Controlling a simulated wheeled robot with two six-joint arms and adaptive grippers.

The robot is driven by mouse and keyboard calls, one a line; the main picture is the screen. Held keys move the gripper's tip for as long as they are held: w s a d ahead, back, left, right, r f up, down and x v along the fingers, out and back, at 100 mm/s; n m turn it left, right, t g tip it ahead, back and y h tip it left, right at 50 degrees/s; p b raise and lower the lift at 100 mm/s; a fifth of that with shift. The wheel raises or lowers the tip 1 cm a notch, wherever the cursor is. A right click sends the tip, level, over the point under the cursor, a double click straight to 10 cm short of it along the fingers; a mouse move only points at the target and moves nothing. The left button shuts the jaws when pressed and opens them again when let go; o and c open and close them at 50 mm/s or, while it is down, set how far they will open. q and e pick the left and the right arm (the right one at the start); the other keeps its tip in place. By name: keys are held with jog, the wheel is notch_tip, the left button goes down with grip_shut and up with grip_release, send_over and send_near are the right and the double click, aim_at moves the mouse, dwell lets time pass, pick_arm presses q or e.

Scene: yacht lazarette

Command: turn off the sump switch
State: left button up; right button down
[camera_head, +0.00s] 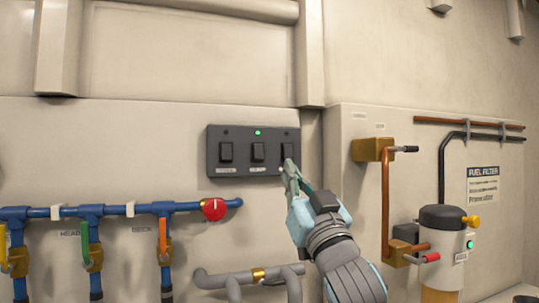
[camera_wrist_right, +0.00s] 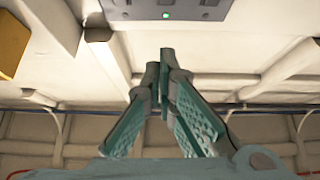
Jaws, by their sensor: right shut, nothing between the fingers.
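A dark switch panel (camera_head: 214,152) is on the wall in the head view, with a left rocker switch (camera_head: 226,152), a middle one (camera_head: 258,152) and a right one (camera_head: 289,145). A green lamp (camera_head: 257,132) glows above the middle switch. Labels under the left and middle switches are too small to read; I cannot tell which switch is the sump one. My right gripper (camera_head: 288,168) is shut and empty, its fingertips at the lower part of the right switch, covering the area below it. I cannot tell whether they touch. The fingers also show in the wrist view (camera_wrist_right: 162,72). My left gripper is out of view.
Blue pipes (camera_head: 120,211) with coloured valve levers and a red round knob (camera_head: 214,209) run below left. A grey pipe (camera_head: 225,279) lies below the panel. A copper pipe (camera_head: 386,200) and a fuel filter (camera_head: 442,255) stand to the right.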

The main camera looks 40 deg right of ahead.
jog(key=p, duration=0.2)
send_near(260, 145)
jog(key=s+a, duration=0.1)
jog(key=s, duration=0.3)
jog(key=w+r, duration=0.1)
jog(key=w, duration=0.1)
jog(key=w+d+r+p, duration=0.1)
jog(key=w, duration=0.2)
jog(key=w+d+r, duration=0.1)
jog(key=w, duration=0.1)
jog(key=shift+w+d+p, duration=0.2)
jog(key=shift+w+p, duration=0.15)
jog(key=shift+w, duration=0.05)
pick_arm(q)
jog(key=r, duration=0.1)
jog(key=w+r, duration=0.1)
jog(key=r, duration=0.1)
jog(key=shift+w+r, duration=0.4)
pick_arm(e)
jog(key=shift+s, duration=0.15)
